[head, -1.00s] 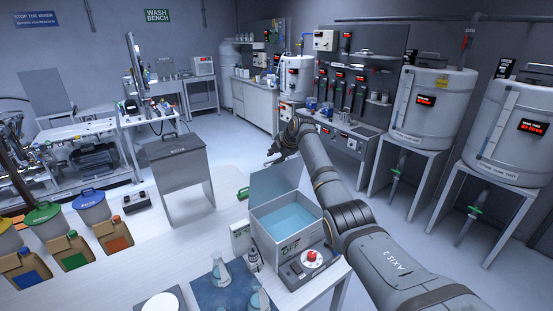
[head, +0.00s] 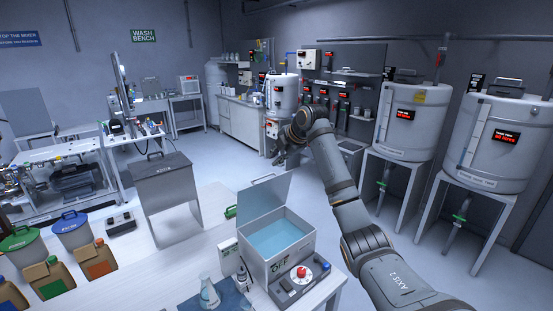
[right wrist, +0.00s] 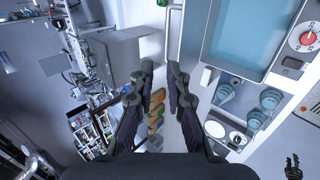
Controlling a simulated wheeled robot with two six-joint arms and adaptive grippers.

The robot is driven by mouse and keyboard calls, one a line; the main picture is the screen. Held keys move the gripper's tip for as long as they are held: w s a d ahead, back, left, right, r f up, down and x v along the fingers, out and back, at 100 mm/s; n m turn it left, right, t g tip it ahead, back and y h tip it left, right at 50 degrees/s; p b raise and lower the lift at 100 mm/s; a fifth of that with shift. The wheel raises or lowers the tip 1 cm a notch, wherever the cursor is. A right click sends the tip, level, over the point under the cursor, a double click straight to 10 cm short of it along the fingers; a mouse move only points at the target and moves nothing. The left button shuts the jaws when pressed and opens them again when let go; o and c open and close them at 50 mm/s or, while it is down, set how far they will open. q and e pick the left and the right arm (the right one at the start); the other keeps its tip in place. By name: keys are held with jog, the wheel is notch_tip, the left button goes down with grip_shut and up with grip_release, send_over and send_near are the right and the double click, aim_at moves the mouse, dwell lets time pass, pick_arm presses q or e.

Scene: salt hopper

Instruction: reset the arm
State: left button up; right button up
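My right arm reaches up and away over the right end of the bench in the head view. My right gripper (head: 279,153) is in the air above and beyond the open water bath (head: 302,250), apart from it. In the right wrist view, the two dark fingers of the right gripper (right wrist: 160,72) stand apart with nothing between them, so it is open and empty. A small dark gripper, likely my left one (right wrist: 292,168), shows at the lower right of that view. It is too small to read its state. No left arm shows in the head view.
The water bath has a raised lid (head: 265,205) and a red knob (head: 301,272). A flask (head: 209,292), brown jugs (head: 97,262) and lidded buckets (head: 72,232) stand on the bench. Large tanks (head: 408,125) are at right. Open floor (head: 225,160) lies beyond the bench.

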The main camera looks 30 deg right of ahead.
jog(key=w+x, duration=0.1)
jog(key=x, duration=0.3)
jog(key=s+a+f+m+g, duration=0.2)
jog(key=s+a+f+m, duration=0.35)
jog(key=f, duration=0.75)
jog(key=s+a+f+m+g, duration=0.1)
jog(key=s+a+f+m, duration=0.2)
jog(key=s+a+f, duration=0.6)
jog(key=s+a+f+m+g+h, duration=0.1)
jog(key=s+f+m, duration=0.35)
jog(key=s, duration=0.75)
jog(key=s+a+f+m+g+h, duration=0.15)
jog(key=s+f+m, duration=0.3)
jog(key=s, duration=0.75)
notch_tip(320, 180, down, 32)
jog(key=s+d+b, duration=0.2)
jog(key=b, duration=0.4)
pick_arm(q)
notch_tip(320, 180, down, 11)
jog(key=w+b, duration=0.1)
jog(key=b, duration=0.3)
jog(key=shift+b, duration=0.4)
pick_arm(e)
jog(key=s+d+f+m+g+y, duration=0.1)
jog(key=s+f+g, duration=0.1)
jog(key=s+f, duration=1.6)
notch_tip(320, 180, down, 3)
jog(key=shift+s+d+f, duration=0.1)
jog(key=shift+s+d, duration=0.05)
jog(key=shift+d, duration=0.1)
